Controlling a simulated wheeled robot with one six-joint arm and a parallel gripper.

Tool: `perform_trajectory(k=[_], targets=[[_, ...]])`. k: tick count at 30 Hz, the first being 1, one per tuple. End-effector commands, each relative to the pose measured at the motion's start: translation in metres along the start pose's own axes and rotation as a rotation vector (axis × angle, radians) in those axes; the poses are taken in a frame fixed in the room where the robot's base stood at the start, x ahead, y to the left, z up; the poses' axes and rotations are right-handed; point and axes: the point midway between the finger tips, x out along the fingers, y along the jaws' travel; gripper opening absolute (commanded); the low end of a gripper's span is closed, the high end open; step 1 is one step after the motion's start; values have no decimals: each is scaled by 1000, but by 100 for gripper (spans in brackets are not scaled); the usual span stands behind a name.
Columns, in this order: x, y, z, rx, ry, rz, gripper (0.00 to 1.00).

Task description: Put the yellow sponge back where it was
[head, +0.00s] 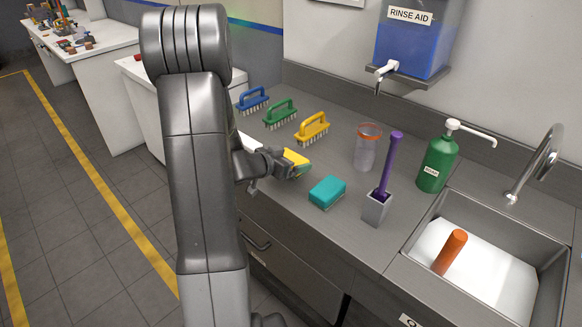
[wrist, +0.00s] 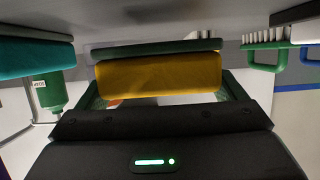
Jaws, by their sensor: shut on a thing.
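The yellow sponge (head: 297,156) is near the front edge of the grey counter, left of the teal sponge (head: 327,193). My gripper (head: 290,165) is shut on the yellow sponge. In the wrist view the yellow sponge (wrist: 160,75) fills the space between the fingers, with its dark green scouring layer on the counter-facing side. I cannot tell whether it touches the counter. The teal sponge (wrist: 33,58) also shows at the left of the wrist view, apart from the yellow one.
Blue (head: 253,98), green (head: 281,113) and yellow (head: 312,127) brushes stand in a row behind. A clear cup (head: 367,148), a grey holder (head: 376,210) with a purple-handled tool (head: 391,160), and a green pump bottle (head: 436,164) stand right. A sink (head: 556,249) lies beyond.

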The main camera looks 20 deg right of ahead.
Motion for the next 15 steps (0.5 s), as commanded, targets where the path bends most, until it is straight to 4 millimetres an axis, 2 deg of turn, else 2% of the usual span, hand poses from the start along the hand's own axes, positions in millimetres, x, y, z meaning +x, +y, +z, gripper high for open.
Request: perform_trajectory(k=[1,4,15], targets=[[4,0,9,-4,-2,1,66],[8,0,19,-3,-2,0,66],[10,0,23,-1,0,0,66]])
